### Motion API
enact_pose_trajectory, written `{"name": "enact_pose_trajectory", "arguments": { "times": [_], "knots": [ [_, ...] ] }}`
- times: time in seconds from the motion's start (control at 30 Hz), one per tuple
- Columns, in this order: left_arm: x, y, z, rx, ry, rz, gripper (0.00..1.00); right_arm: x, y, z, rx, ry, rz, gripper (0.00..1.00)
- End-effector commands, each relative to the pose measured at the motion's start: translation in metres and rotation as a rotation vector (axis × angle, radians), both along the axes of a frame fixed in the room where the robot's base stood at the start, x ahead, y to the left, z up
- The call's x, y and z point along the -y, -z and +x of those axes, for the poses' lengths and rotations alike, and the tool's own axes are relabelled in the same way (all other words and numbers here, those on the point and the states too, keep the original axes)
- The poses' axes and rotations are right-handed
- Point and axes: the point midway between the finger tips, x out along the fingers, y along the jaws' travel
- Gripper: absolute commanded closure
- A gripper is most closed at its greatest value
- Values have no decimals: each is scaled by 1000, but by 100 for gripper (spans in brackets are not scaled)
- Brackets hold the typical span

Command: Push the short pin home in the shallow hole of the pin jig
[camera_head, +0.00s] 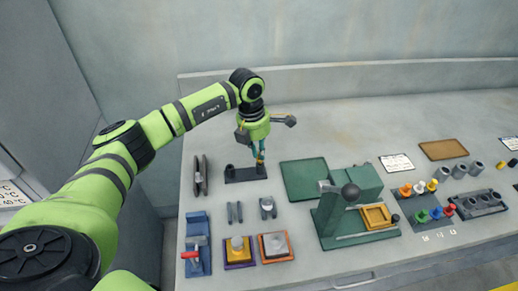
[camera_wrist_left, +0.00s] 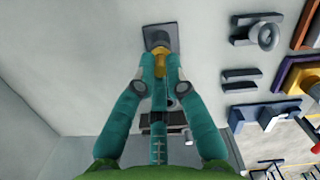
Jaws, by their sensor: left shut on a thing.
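The pin jig (camera_head: 236,176) is a low dark block near the back left of the bench, with a small dark knob at its left end. My left gripper (camera_head: 260,160) points down over the jig's right part. In the left wrist view, its teal fingers (camera_wrist_left: 160,75) are closed around a yellow, brass-like pin (camera_wrist_left: 160,62). The pin stands over the dark end of the jig (camera_wrist_left: 152,33), at a grey round part. The fingers hide the hole and the pin's lower end, so I cannot tell how deep it sits. My right gripper is not in view.
Dark upright plates (camera_head: 200,175) stand left of the jig. Two grey bars (camera_head: 235,212) and a grey ringed part (camera_head: 267,207) lie in front. A green mat (camera_head: 304,180) and a green press (camera_head: 335,215) stand to the right. The bench behind the jig is clear.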

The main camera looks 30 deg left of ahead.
Motion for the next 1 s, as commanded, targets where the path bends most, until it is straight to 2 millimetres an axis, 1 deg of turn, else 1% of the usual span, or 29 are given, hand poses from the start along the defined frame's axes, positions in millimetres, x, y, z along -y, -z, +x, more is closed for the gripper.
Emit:
{"name": "enact_pose_trajectory", "arguments": {
  "times": [0.67,0.7,0.73,0.77,1.0],
  "knots": [
    [0,18,0,0,-1,0,100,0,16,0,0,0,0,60],
    [0,17,0,1,0,-1,79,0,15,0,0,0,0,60],
    [0,17,0,1,-1,-1,67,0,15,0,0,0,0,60],
    [0,17,0,1,-1,-1,59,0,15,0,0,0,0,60],
    [0,17,0,0,0,0,59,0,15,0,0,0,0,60]
  ]
}}
